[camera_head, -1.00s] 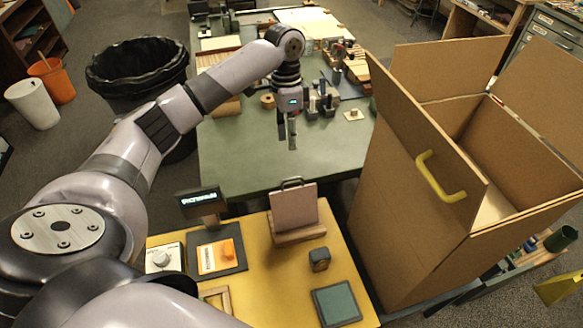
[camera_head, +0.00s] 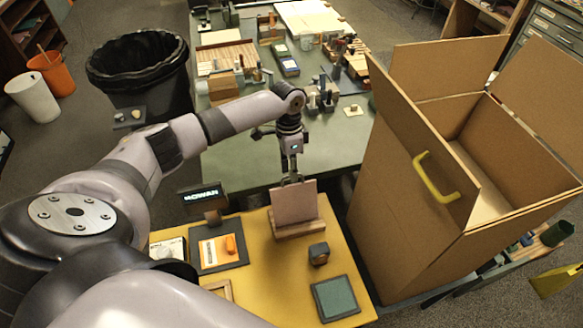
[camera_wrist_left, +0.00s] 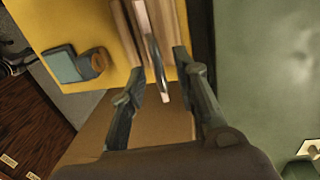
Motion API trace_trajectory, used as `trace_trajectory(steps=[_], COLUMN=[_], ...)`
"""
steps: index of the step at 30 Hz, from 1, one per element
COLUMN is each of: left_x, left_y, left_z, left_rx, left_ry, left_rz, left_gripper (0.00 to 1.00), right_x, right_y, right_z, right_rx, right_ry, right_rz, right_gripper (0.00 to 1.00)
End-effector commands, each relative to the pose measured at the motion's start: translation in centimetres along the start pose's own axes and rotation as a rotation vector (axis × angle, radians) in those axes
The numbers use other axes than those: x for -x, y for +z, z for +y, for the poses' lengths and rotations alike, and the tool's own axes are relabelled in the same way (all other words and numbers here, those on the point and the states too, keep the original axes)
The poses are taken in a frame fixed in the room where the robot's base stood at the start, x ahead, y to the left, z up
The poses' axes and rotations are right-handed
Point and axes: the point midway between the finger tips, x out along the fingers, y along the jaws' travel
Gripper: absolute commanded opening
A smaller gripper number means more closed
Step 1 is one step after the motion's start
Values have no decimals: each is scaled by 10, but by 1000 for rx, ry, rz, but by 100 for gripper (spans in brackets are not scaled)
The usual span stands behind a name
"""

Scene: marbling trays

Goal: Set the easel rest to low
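The easel rest is a pinkish upright board (camera_head: 293,202) on a wooden base (camera_head: 299,231), standing on the yellow table. A dark metal loop (camera_wrist_left: 153,52) is at the board's top edge. My left gripper (camera_head: 291,180) is right at that top edge, pointing down. In the left wrist view its two fingers (camera_wrist_left: 160,68) are apart, one on each side of the loop and the thin board edge. Gaps show on both sides, so it looks open. The rest's exact setting cannot be read. My right gripper is not in view.
A big cardboard box (camera_head: 408,225) stands close on the right. A green table (camera_head: 235,150) lies behind.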

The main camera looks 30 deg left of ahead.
Motion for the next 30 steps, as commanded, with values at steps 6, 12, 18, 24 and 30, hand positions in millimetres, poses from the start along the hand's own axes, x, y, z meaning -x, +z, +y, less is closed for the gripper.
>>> trace_trajectory(steps=[6,12,18,24,30], left_x=[0,0,1,1,1], left_y=[0,0,0,0,0], left_z=[0,0,0,0,0], left_rx=[0,0,0,0,0], left_ry=[0,0,0,0,0], left_rz=[0,0,0,0,0], left_gripper=[16,2,0,0,0], right_x=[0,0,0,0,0], right_y=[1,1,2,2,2], right_z=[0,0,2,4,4], right_rx=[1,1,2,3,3], right_ry=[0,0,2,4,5], right_rz=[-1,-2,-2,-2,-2], right_gripper=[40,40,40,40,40])
